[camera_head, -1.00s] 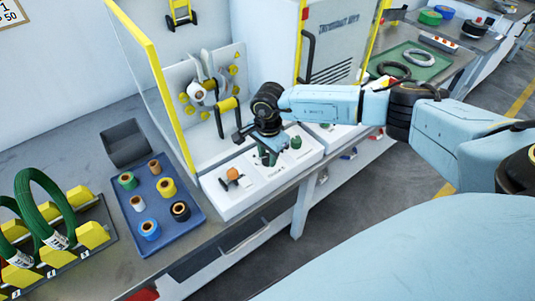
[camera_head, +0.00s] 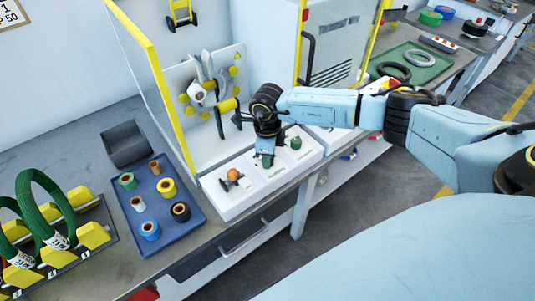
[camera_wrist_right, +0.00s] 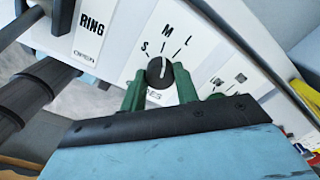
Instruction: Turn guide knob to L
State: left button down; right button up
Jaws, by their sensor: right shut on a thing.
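The guide knob (camera_wrist_right: 160,73) is a small dark dial with a white pointer line, on a white panel marked S, M and L. In the right wrist view its pointer line stands nearly upright in the picture; I cannot tell exactly which mark it meets. My right gripper (camera_wrist_right: 161,88) has green fingers, one on each side of the knob, and is shut on it. In the head view my right gripper (camera_head: 266,160) is down at the white control panel (camera_head: 240,200) and hides the knob. My left gripper is out of view.
An orange button (camera_head: 233,174) and a green knob (camera_head: 296,142) sit on the panel either side of my gripper. A yellow-edged guard (camera_head: 155,85) stands behind left. A blue tray (camera_head: 160,240) with several spools lies to the left.

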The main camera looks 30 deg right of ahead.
jog(key=m+p, duration=0.1)
jog(key=m, duration=0.5)
jog(key=shift+r, duration=0.1)
jog(key=shift+m, duration=0.4)
jog(key=o, duration=1)
notch_tip(320, 180, up, 13)
jog(key=shift+a+r, duration=0.1)
jog(key=shift+r, duration=0.05)
dwell(0.4)
